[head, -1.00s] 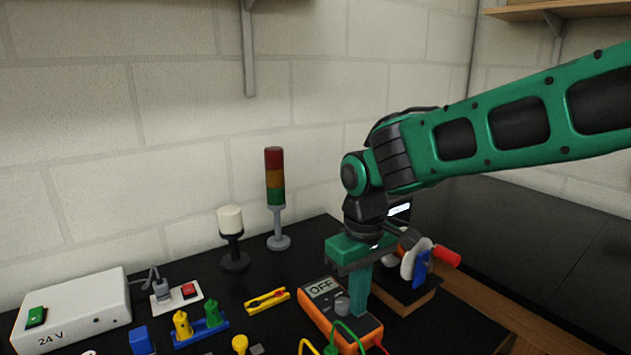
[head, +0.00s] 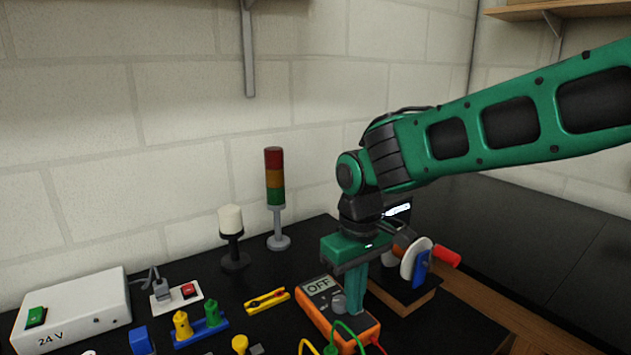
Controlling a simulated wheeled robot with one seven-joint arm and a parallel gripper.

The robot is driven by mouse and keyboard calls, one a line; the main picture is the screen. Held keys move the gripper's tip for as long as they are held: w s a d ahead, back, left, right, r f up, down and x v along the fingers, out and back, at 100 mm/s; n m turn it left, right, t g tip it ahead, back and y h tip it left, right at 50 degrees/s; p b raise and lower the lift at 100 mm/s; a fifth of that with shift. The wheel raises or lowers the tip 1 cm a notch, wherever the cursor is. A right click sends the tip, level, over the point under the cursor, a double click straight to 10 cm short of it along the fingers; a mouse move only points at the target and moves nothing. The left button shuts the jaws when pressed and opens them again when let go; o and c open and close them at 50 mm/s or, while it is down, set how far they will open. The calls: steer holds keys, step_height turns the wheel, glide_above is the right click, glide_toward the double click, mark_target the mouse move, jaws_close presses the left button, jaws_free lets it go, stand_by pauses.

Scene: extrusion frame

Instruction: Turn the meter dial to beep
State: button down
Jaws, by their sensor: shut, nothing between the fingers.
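The orange meter (head: 313,307) lies on the black table at the bottom centre of the head view. Its display (head: 318,286) reads OFF. The grey dial (head: 339,304) sits below the display and is partly hidden by my gripper. My gripper (head: 354,308) points down over the meter with its green fingers shut and nothing between them. The fingertips are right beside the dial, on its right side. I cannot tell whether they touch it.
Green, yellow and red leads run from the meter's lower end. A hand-crank device (head: 408,289) stands close behind my gripper at right.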

steer(key=shift+s+a, duration=0.45)
steer(key=shift+a, duration=0.2)
stand_by(0.7)
steer(key=shift+s+d, duration=0.1)
steer(key=shift+s, duration=0.25)
step_height(320, 180, up, 6)
stand_by(0.6)
